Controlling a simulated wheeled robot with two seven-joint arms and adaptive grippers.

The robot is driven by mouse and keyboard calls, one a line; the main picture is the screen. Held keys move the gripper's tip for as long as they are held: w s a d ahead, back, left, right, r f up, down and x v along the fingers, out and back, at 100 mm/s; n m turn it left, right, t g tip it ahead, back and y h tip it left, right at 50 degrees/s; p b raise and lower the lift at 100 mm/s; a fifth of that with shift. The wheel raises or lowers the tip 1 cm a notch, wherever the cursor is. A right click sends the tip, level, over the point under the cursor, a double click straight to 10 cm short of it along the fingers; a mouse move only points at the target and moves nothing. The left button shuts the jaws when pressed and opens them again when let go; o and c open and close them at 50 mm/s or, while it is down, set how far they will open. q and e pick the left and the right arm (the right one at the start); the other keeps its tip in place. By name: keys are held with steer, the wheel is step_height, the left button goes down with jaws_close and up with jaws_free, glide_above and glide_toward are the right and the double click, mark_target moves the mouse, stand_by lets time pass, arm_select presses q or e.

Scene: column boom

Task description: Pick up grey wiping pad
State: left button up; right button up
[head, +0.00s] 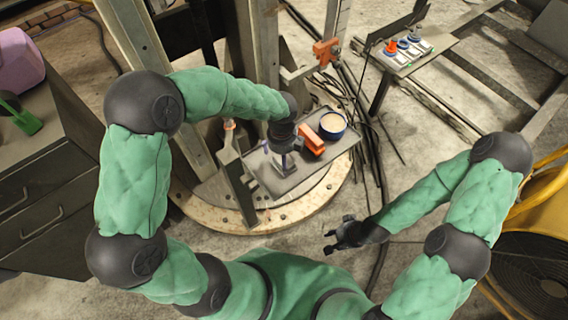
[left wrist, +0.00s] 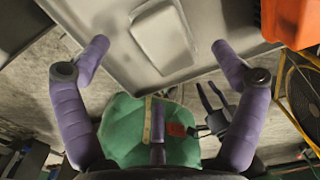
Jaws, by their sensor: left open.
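The grey wiping pad (left wrist: 162,38) lies on the grey metal tray (left wrist: 95,15) in the left wrist view, ahead of and between my left fingers. My left gripper (left wrist: 160,50) is open, with its purple fingers on either side of the pad and nothing held. In the head view my left gripper (head: 284,163) is low over the left part of the tray (head: 317,170) and largely hides the pad. My right gripper (head: 330,243) has its dark fingers apart and is empty, below and to the right of the tray.
An orange block (head: 311,138) and a blue-rimmed round tin (head: 332,124) stand on the tray, right of my left gripper. Upright beams rise behind it. A small stand (head: 405,52) with coloured knobs is at the back right. A yellow-framed fan (head: 535,270) is at the right.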

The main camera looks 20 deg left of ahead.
mark_target(276, 160)
arm_select(q)
steer(key=f+b, duration=0.1)
steer(key=f, duration=0.1)
steer(key=f+b, duration=0.1)
steer(key=f, duration=0.1)
steer(key=shift+w+a+f, duration=0.15)
steer(key=shift+w+a, duration=0.05)
steer(key=c, duration=1.4)
